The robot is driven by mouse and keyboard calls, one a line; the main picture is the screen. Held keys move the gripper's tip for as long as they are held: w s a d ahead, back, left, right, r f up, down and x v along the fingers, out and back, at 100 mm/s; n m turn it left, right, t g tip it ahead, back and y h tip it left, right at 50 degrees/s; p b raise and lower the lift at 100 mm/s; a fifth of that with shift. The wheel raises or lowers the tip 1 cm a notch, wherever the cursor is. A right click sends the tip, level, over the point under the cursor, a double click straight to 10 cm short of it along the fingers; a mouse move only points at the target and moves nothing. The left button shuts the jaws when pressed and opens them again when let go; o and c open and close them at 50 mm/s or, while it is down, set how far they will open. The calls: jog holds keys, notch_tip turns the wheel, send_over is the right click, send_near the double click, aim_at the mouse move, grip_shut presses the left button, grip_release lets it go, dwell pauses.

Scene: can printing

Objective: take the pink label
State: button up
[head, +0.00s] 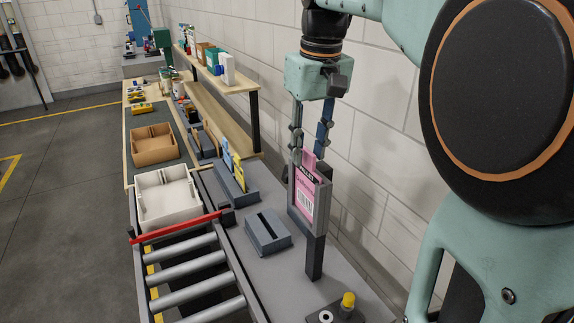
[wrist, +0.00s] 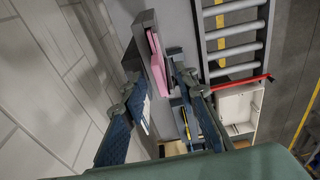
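The pink label (head: 308,197) stands upright in a grey holder (head: 321,214) on a dark post, with dark print and a barcode on its face. A pink tab sticks up at its top. My gripper (head: 310,152) points down over the holder, its two fingers apart, with the tab showing between them. In the wrist view the pink label (wrist: 156,62) also lies between the spread fingertips of my gripper (wrist: 155,82). A gap shows between the label and the fingers there; I cannot tell exactly how deep they reach.
A grey slotted block (head: 268,231) and a yellow button (head: 348,299) are on the grey bench near the post. A rack with blue and yellow cards (head: 238,172) stands behind. A white divided tray (head: 167,197) sits by the red bar and rollers at left. The wall is close at right.

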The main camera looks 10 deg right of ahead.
jog(key=shift+w+f, duration=0.1)
jog(key=shift+f, duration=0.7)
jog(key=shift+c, duration=0.7)
grip_shut()
jog(key=shift+r, duration=0.15)
